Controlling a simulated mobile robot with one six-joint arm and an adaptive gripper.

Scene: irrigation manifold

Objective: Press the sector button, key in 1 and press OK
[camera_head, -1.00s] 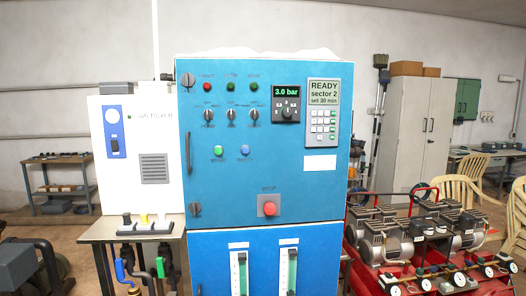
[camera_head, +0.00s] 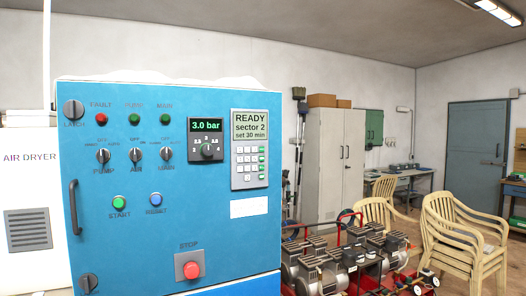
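A blue control cabinet (camera_head: 100,240) fills the left and middle of the view. At its upper right is a grey keypad panel (camera_head: 249,149) with a green display (camera_head: 250,127) reading "READY", "sector 2", "set 30 min". Left of the panel, a black unit (camera_head: 206,139) shows 3.0 bar above a round dial. My gripper is not in view.
The cabinet also has a red STOP button (camera_head: 192,270), a green START button (camera_head: 119,202), a blue RESET button (camera_head: 156,200), several rotary switches and a door handle (camera_head: 75,207). Compressors (camera_head: 330,265) stand right of it, with stacked chairs (camera_head: 462,240) further right.

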